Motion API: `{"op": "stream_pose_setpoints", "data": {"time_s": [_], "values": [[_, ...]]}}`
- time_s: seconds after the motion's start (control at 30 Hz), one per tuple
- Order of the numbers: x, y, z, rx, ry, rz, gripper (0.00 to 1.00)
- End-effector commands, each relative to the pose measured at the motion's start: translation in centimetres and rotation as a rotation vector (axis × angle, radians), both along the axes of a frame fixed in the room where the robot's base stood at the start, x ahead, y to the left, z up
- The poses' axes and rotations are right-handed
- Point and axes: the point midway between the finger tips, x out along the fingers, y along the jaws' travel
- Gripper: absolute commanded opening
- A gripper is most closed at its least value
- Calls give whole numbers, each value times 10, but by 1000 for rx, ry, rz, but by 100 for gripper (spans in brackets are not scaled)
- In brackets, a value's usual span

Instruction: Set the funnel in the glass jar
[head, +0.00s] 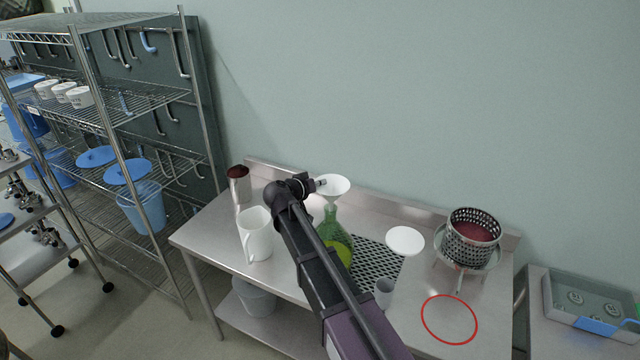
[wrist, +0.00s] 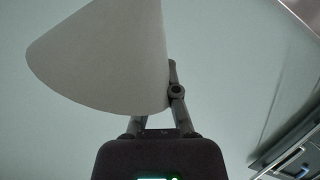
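The white funnel (head: 335,186) is at the tip of my gripper (head: 320,184) in the head view, its wide mouth facing up. In the wrist view the funnel (wrist: 105,55) fills the space at my fingers, and the right finger (wrist: 176,95) lies against its edge; the other finger is mostly hidden. My gripper looks closed on it. A green glass jar (head: 331,222) with a narrow neck stands on the steel table, directly below the funnel in the picture. My arm hides part of the jar. I cannot tell whether the funnel's spout touches the neck.
On the table (head: 212,232) stand a white jug (head: 257,240), a steel can (head: 239,188), a small grey cup (head: 383,293), a white disc (head: 405,240) and a perforated basket (head: 472,238). A yellow-green object (head: 343,254) sits behind my arm. A red ring (head: 449,342) marks clear tabletop at front right.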

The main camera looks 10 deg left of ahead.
Motion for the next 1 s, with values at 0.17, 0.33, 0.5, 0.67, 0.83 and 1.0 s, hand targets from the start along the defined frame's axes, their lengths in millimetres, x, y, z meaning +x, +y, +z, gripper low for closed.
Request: {"op": "stream_pose_setpoints", "data": {"time_s": [0.17,0.33,0.5,0.67,0.83,1.0], "values": [[0,0,-5,0,0,0,0],[0,1,-10,0,0,0,0],[0,1,-14,0,0,0,0],[0,1,-19,0,0,0,0],[0,1,-24,0,0,0,0],[0,1,-27,0,0,0,0]]}}
